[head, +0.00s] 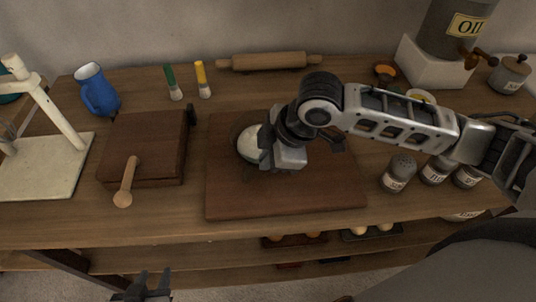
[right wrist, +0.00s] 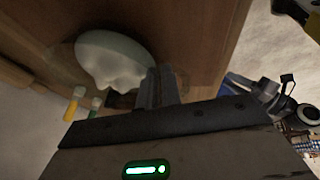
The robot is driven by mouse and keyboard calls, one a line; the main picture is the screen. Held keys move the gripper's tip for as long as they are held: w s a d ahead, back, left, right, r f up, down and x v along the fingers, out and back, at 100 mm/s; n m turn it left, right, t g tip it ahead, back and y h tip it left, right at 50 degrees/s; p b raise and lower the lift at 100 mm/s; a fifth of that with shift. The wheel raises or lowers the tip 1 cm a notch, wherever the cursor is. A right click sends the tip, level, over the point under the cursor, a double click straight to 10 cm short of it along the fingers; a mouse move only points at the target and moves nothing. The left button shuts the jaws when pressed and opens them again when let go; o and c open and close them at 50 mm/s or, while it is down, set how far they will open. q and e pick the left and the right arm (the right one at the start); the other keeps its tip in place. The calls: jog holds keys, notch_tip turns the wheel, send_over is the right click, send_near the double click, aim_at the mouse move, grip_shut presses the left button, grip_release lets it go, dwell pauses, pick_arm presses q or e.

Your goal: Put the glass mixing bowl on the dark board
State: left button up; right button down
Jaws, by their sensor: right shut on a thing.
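The dark board (head: 285,200) lies flat on the wooden counter, in the middle of the head view. The glass mixing bowl (head: 247,143), with something pale and rounded in it, is over the board's upper left part. I cannot tell whether it touches the board. My right gripper (head: 266,154) is shut on the bowl's right side and hides part of it. In the right wrist view the bowl (right wrist: 112,58) shows beyond the fingers, with the dark wood behind. My left gripper (head: 148,284) is open and empty at the bottom edge, low in front of the counter.
A wooden box with a round-ended handle (head: 123,185) stands left of the board. A blue jug (head: 96,90), two brushes (head: 203,80) and a rolling pin (head: 268,61) are behind. Several shakers (head: 398,174) stand to the right. The board's front part is clear.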

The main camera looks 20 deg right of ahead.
jog(key=c, duration=1.6)
grip_release()
jog(key=shift+d+r, duration=0.1)
jog(key=shift+r, duration=0.3)
jog(key=v, duration=1.1)
jog(key=shift+s+r, duration=0.15)
jog(key=shift+r, duration=0.05)
